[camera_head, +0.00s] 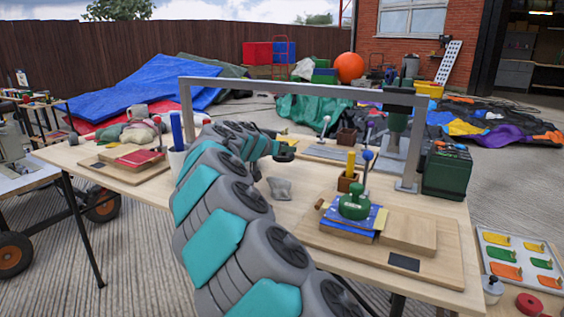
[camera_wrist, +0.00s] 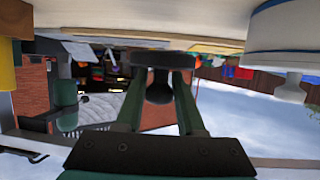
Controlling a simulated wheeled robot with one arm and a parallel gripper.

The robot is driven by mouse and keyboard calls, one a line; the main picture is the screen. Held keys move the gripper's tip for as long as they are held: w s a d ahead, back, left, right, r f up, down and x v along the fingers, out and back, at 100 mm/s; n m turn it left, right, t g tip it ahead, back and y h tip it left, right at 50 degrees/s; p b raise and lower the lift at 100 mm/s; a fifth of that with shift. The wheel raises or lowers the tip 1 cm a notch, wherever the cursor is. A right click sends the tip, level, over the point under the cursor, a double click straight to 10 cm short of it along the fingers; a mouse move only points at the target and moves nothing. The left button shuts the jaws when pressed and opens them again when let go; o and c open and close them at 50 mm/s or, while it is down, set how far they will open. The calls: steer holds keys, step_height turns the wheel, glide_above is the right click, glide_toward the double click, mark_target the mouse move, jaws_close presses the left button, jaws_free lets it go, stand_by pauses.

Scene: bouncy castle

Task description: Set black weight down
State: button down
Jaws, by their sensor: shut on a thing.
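The black weight (camera_wrist: 163,60), a flat disc with a rounded knob, is held between the two green fingers of my gripper (camera_wrist: 160,95) in the wrist view, which looks upside down. The fingers are shut on its knob. The table surface fills the top of that view, close to the disc; I cannot tell whether they touch. In the head view my gripper (camera_head: 286,152) is over the middle of the wooden table (camera_head: 262,218), under the grey frame, small and partly hidden by my arm. The weight is hard to make out there.
A grey pouch (camera_head: 280,188) lies near my gripper. A green weight (camera_head: 355,203) sits on blue and yellow pieces on a wooden board (camera_head: 425,262) at right. The grey frame (camera_head: 300,88) spans the table.

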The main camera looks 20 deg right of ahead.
mark_target(284, 160)
steer(key=shift+f, duration=2)
